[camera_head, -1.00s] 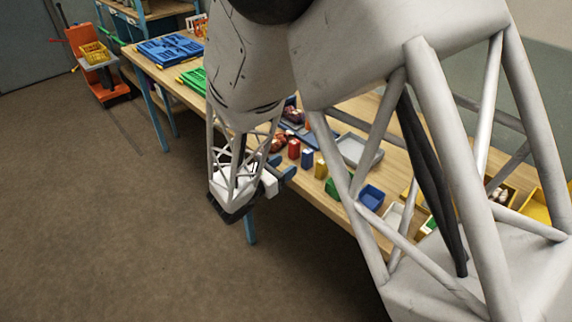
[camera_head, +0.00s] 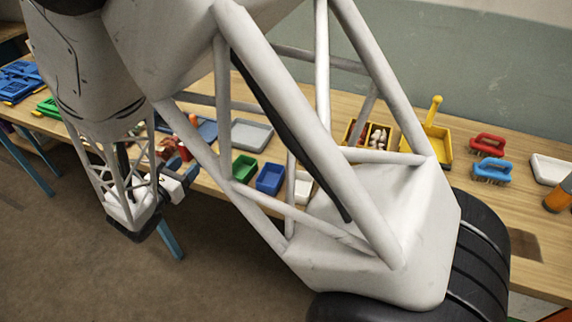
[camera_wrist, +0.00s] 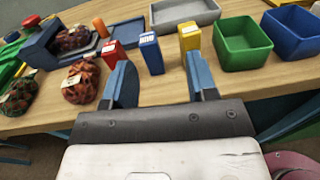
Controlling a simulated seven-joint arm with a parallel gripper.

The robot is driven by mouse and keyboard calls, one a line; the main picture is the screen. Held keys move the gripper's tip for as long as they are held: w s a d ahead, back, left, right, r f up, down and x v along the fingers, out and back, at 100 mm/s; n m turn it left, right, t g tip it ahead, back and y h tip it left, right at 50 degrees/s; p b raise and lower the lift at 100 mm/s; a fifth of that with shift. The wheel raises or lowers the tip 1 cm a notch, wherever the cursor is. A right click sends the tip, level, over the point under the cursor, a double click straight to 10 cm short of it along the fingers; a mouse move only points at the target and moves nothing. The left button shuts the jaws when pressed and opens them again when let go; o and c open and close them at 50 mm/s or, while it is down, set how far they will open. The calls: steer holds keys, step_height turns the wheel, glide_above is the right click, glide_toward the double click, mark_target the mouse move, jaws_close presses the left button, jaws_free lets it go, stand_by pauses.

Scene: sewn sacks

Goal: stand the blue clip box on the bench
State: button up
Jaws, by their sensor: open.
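The blue clip box (camera_wrist: 151,53) is a small narrow box with a pale label near its top. In the wrist view it stands upright on the wooden bench (camera_wrist: 170,95), between a red box (camera_wrist: 113,54) and a yellow box (camera_wrist: 190,38). My gripper (camera_wrist: 160,80) is open, with its two blue fingers apart and nothing between them. The blue box lies beyond the fingertips, between them as seen from the wrist. In the head view my gripper (camera_head: 180,184) is at the bench's front edge, and I cannot make out the blue clip box there.
Netted sacks (camera_wrist: 80,84) lie to the left of the boxes, one in a blue-grey scoop-like holder (camera_wrist: 42,40). A green bin (camera_wrist: 241,45) and a blue bin (camera_wrist: 292,32) stand to the right. A grey tray (camera_wrist: 184,12) lies behind. Bare bench lies in front of the boxes.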

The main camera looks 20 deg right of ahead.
steer(key=s+d+r+m+g+y, duration=0.1)
steer(key=s+d+r+m+g, duration=0.45)
steer(key=d, duration=0.35)
steer(key=s+d+r+m+g+y, duration=0.1)
steer(key=s+d+r+m+g, duration=0.3)
steer(key=s+d+m+g, duration=0.25)
steer(key=s+d+r+m+t+y, duration=0.1)
steer(key=s+d+r+m+y, duration=0.1)
steer(key=s+r+m+y, duration=0.2)
steer(key=s+d+r+m+t+y, duration=0.1)
steer(key=s+d+r+m+y, duration=0.1)
steer(key=s+r+m+y, duration=0.2)
steer(key=s+m+y, duration=0.3)
steer(key=s+m, duration=0.3)
steer(key=s, duration=0.1)
steer(key=shift+s+r+t, duration=0.3)
steer(key=shift+s+t, duration=0.05)
steer(key=shift+t, duration=0.05)
